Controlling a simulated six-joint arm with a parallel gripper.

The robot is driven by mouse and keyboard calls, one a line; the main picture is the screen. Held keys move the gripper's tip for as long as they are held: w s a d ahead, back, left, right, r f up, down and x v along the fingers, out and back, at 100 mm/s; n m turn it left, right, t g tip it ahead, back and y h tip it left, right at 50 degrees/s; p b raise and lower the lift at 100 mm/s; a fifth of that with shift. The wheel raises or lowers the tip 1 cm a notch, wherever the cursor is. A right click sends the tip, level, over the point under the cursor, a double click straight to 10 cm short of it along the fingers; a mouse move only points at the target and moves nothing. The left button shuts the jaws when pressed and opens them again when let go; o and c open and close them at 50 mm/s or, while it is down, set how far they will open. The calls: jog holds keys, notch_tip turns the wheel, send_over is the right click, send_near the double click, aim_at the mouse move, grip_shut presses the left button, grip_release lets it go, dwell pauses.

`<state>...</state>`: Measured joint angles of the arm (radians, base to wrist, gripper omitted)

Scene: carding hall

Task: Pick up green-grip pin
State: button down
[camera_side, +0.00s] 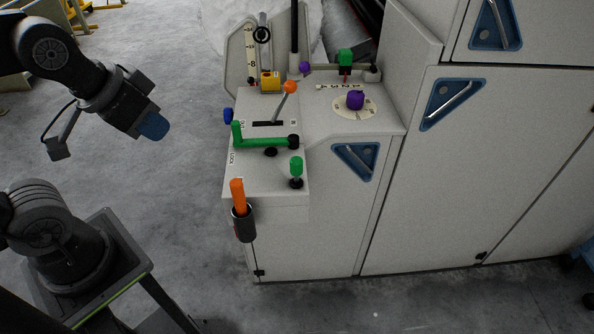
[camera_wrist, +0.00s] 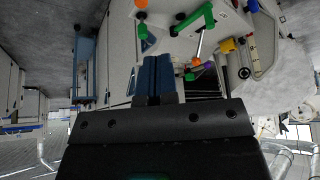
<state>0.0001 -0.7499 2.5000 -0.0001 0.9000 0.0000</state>
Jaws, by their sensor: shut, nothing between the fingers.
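The green-grip pin (camera_side: 296,167) stands upright in a black collar near the front right corner of the white machine's console, in the side view. In the wrist view its green grip (camera_wrist: 143,31) shows just above and left of the fingertips in the picture. My gripper (camera_side: 153,126) is in the air left of the console in the side view, well apart from the pin. Its blue fingers (camera_wrist: 157,58) are together with nothing between them in the wrist view.
A green crank (camera_side: 262,143) lies behind the pin. An orange handle (camera_side: 238,195) sits in a dark holder on the console's front. An orange-ball lever (camera_side: 290,87), a purple knob (camera_side: 355,99) and a yellow block (camera_side: 270,80) stand farther back. Open floor (camera_side: 185,190) lies left.

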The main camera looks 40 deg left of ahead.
jog(key=c, duration=1.8)
grip_release()
jog(key=o, duration=1.1)
jog(key=shift+c, duration=0.2)
jog(key=n+g, duration=0.6)
jog(key=n, duration=1.6)
send_over(296, 160)
notch_tip(296, 160, down, 8)
jog(key=f, duration=0.1)
notch_tip(296, 160, down, 8)
jog(key=shift+w+a+r, duration=0.1)
jog(key=shift+a, duration=0.05)
jog(key=shift+f, duration=2.75)
